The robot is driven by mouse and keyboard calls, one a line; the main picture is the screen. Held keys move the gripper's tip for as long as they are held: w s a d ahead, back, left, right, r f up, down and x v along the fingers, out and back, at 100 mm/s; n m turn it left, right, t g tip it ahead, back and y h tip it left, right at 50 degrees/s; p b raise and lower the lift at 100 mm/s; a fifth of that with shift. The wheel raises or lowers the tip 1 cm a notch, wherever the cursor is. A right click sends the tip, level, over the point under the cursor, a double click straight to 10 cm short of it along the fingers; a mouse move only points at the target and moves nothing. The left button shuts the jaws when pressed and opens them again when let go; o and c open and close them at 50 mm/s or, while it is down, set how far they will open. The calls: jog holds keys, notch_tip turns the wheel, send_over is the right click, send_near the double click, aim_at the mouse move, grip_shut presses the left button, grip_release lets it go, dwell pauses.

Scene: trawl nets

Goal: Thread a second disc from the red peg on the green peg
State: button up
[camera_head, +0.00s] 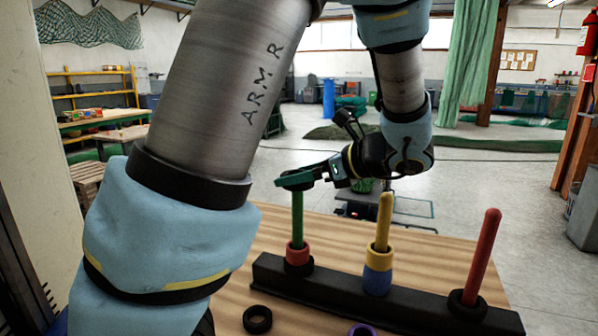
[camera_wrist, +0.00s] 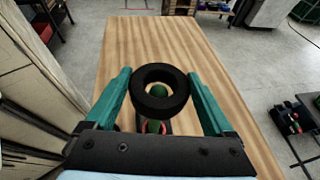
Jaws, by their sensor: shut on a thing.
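My gripper (camera_head: 297,180) is shut on a black disc (camera_wrist: 161,104), its teal fingers on either side of it. The disc is directly over the green peg (camera_head: 297,215). In the wrist view the peg's rounded tip (camera_wrist: 157,90) shows through the hole; I cannot tell whether it is inside the hole or just beneath. Low on the green peg sit a red disc (camera_head: 298,251) and a black ring (camera_head: 298,268) under it. The red peg (camera_head: 484,255) stands at the right, tilted in the picture, with a black ring (camera_head: 467,305) at its foot.
A yellow peg (camera_head: 384,220) between them carries a yellow disc (camera_head: 379,258) and a blue one (camera_head: 377,281). The pegs stand on a black bar (camera_head: 335,287) on a wooden table (camera_head: 240,285). A loose black disc (camera_head: 257,319) and a purple disc (camera_head: 362,330) lie in front.

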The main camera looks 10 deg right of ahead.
jog(key=shift+f, duration=0.25)
jog(key=o, duration=1.2)
jog(key=b+v, duration=0.1)
jog(key=v, duration=1)
